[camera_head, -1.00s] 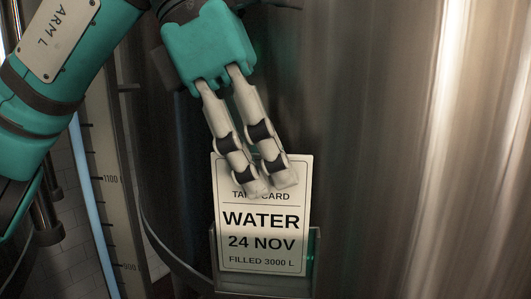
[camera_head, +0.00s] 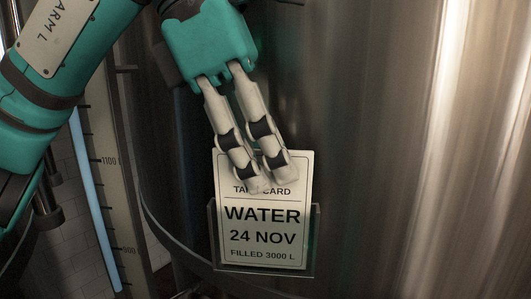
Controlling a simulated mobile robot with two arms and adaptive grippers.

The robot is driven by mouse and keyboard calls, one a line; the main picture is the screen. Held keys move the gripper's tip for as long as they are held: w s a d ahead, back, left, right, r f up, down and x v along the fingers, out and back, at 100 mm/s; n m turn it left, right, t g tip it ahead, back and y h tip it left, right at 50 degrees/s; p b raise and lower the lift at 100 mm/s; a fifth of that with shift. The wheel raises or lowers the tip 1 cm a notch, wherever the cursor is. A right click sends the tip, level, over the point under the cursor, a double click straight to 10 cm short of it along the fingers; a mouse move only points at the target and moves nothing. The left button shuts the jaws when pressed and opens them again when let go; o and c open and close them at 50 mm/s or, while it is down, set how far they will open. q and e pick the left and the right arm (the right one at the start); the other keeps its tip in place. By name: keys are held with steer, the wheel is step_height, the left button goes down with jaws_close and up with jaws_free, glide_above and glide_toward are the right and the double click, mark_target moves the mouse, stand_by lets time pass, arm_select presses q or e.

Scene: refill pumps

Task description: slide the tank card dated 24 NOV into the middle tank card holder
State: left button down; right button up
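The tank card (camera_head: 262,242) is white and reads WATER, 24 NOV, FILLED 3000 L. It is upright, facing me, in the lower middle of the head view. My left gripper (camera_head: 270,184) reaches down from above and is shut on the card's upper part. Two pale fingers lie across its front and cover part of the words TANK CARD; what is behind the card is hidden. The card holder (camera_head: 316,236) is a clear frame on the tank. The card's lower part is between its side edges, its bottom edge just above the holder's bottom. My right gripper is out of view.
The shiny steel tank (camera_head: 400,150) fills the middle and right. A level scale (camera_head: 112,170) with marks 1100 and 900 stands at the left beside a blue tube (camera_head: 90,195). The tank wall right of the card is clear.

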arm_select(q)
steer(key=shift+f, duration=0.15)
steer(key=c, duration=1.4)
jaws_free()
steer(key=v, duration=1.2)
